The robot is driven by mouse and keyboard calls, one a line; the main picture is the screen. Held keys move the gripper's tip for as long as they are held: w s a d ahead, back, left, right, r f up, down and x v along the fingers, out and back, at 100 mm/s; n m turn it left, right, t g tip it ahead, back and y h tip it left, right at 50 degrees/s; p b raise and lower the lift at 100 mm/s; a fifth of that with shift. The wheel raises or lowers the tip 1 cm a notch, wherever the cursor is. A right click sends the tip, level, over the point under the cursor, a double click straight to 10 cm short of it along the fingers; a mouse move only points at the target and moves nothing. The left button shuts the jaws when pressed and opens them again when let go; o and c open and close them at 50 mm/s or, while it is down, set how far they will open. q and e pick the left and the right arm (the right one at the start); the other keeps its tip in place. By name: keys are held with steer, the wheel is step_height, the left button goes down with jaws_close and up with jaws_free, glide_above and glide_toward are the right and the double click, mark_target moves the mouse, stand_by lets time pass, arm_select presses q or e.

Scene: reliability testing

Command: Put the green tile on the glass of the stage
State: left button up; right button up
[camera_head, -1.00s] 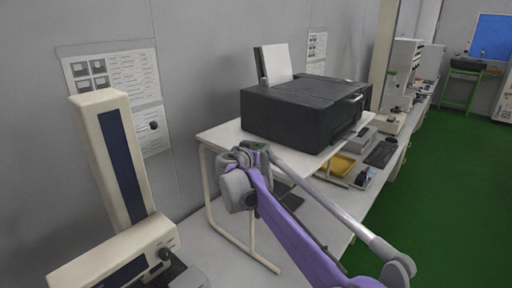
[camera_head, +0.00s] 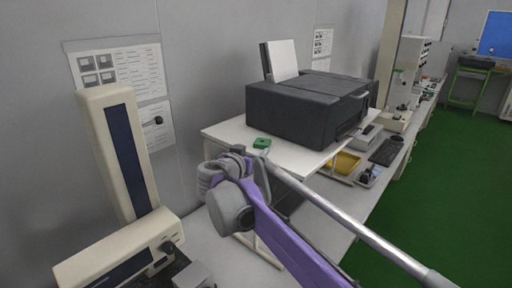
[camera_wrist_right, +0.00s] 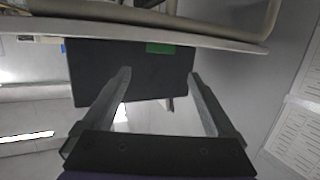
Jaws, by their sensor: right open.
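The small green tile (camera_head: 262,143) lies on the white raised shelf (camera_head: 226,132), in front of the black printer. It also shows in the right wrist view (camera_wrist_right: 160,48), beyond my fingertips. My right gripper (camera_head: 218,168) is near the shelf's front edge, left of and nearer than the tile. In the wrist view its two fingers (camera_wrist_right: 158,78) are spread with nothing between them. The beige measuring instrument (camera_head: 118,250) stands at the lower left. Part of its dark stage (camera_head: 182,268) shows at the bottom edge; its glass cannot be made out. My left gripper is out of view.
The black printer (camera_head: 308,108) fills most of the shelf. Below are a yellow tray (camera_head: 345,163) and a dark keyboard (camera_head: 386,152) on the lower bench. The instrument's tall column (camera_head: 122,150) rises at the left near the wall. Green floor is open at the right.

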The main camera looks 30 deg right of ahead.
steer(key=shift+v, duration=0.9)
